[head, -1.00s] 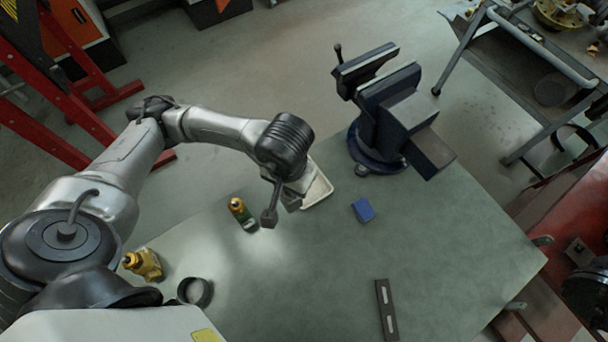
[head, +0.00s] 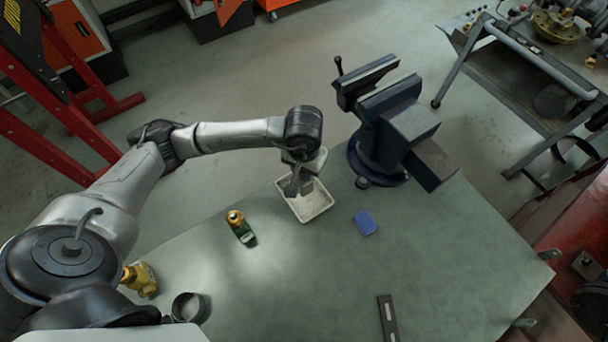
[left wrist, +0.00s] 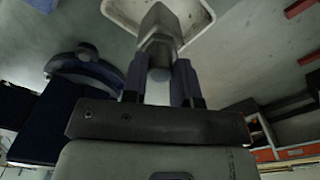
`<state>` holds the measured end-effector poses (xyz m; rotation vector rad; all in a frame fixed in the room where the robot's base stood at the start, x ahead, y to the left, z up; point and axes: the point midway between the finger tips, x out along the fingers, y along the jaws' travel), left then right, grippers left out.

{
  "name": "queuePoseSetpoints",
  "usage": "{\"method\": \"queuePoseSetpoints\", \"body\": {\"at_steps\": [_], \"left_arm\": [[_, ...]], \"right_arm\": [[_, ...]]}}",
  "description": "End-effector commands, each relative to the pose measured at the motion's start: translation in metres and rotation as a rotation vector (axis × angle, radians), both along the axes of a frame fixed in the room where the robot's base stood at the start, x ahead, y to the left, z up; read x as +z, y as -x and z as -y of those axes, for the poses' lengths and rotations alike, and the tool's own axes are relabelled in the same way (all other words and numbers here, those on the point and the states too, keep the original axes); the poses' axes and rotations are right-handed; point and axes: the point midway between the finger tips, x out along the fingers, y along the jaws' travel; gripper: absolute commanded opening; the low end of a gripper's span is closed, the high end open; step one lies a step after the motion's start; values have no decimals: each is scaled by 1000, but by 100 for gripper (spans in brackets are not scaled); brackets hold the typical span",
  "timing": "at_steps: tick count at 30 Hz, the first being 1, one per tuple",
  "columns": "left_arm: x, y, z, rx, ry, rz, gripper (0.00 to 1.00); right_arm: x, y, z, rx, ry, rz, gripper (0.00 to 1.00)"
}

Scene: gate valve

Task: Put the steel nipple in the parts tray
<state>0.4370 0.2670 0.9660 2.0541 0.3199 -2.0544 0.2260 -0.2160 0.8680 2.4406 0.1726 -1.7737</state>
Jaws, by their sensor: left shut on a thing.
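The steel nipple (left wrist: 159,48) is a grey metal piece with a hex-like section, held between the fingers of my left gripper (left wrist: 160,78) in the left wrist view. The parts tray (head: 318,213) is a shallow off-white tray at the far edge of the bench in the head view. My left gripper (head: 298,187) is over the tray there, pointing down. The tray also shows behind the nipple in the left wrist view (left wrist: 196,22). The gripper hides part of the tray, and I cannot tell whether the nipple touches it. My right gripper is not in view.
A blue vise (head: 392,122) stands right of the tray. The bench middle is clear.

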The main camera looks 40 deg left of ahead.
Motion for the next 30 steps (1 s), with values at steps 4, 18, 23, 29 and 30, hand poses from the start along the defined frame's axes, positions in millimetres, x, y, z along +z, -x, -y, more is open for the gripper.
{"method": "queuePoseSetpoints", "body": {"at_steps": [4,18,23,29,30], "left_arm": [[-4,-1,0,1,1,0,0],[-40,-1,-1,0,-1,3,0],[-41,-1,-1,0,-1,2,0],[-44,0,-1,0,-1,1,32],[-44,0,-1,0,-1,1,35]], "right_arm": [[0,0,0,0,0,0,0],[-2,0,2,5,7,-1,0],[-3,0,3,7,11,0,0],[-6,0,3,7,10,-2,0],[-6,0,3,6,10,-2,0]]}}
